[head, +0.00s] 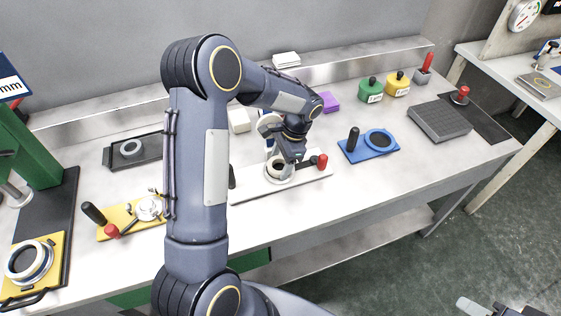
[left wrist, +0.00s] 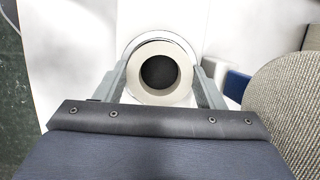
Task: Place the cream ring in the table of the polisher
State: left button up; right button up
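The cream ring (head: 277,168) is at the round seat of a white board (head: 255,187) with a red knob and a dark handle. My left gripper (head: 283,163) points down over it. In the left wrist view the cream ring (left wrist: 143,83) lies between my left fingers (left wrist: 160,80), which appear to touch both its sides. A pale round rim (left wrist: 121,48) shows just behind it, and its dark hole faces the camera. I cannot tell whether the ring rests on the seat. My right gripper (head: 492,307) is partly in view at the lower right, its opening unclear.
A blue board (head: 378,156) with a ring seat lies to the right, and a yellow board (head: 118,222) to the left. A dark tray (head: 113,155) holds a grey ring. Green (head: 371,91) and yellow (head: 397,85) containers and a grey plate (head: 440,120) stand further right.

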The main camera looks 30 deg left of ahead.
pick_arm(q)
jog(key=o, duration=0.3)
jog(key=shift+d+x, duration=0.2)
jog(key=shift+x, duration=0.85)
jog(key=shift+o, duration=0.2)
jog(key=v, duration=1.2)
jog(key=s+r+n+t+h, duration=0.2)
jog(key=s+r, duration=0.4)
jog(key=r, duration=0.1)
jog(key=s+d+n+t+h, duration=0.2)
jog(key=s+n+t, duration=0.1)
jog(key=s, duration=0.6)
jog(key=s+d+n+t+h, duration=0.2)
jog(key=s+d+n+t, duration=0.1)
jog(key=s, duration=0.6)
jog(key=shift+s+n+p, duration=0.35)
jog(key=shift+n+p, duration=0.05)
jog(key=shift+n, duration=0.5)
jog(key=shift+a, duration=0.1)
